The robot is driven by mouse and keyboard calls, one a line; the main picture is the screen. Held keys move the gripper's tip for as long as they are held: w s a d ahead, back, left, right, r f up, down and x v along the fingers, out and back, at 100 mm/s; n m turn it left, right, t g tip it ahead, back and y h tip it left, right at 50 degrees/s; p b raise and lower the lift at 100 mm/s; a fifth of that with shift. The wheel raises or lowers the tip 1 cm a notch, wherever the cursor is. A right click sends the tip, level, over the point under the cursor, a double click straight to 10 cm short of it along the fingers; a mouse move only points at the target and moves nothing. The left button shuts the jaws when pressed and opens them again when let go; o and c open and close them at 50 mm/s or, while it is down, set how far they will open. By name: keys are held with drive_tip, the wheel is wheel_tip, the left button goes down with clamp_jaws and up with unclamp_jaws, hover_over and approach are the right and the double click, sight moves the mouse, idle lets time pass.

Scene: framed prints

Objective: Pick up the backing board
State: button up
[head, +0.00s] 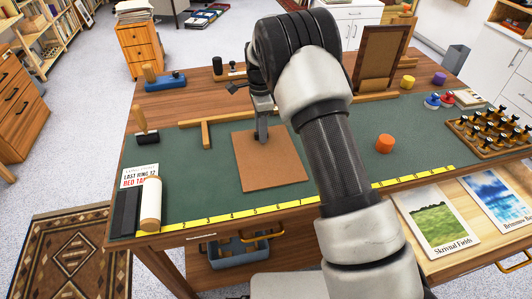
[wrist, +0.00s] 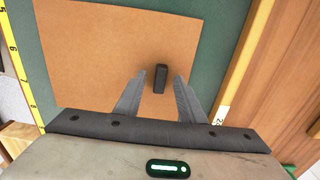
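The backing board (head: 275,170) is a flat brown square lying on the green mat of the workbench, slightly turned. It also fills much of the wrist view (wrist: 95,55). A small dark upright block (wrist: 160,78) stands on the board near one edge, like a grip. My gripper (head: 262,138) points down over the board's far part. In the wrist view my gripper (wrist: 160,92) is open, its two grey fingers apart with the dark block between their tips. Gaps show on both sides of the block. The head view hides the block behind my fingers.
A wooden square (head: 206,133) lies left of the board, and a yellow ruler (head: 235,212) runs along the front edge. An orange cylinder (head: 384,143) and a rack of black-knobbed tools (head: 490,132) stand to the right. A wooden frame (head: 379,60) stands at the back.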

clamp_jaws()
drive_tip(key=shift+r, duration=0.1)
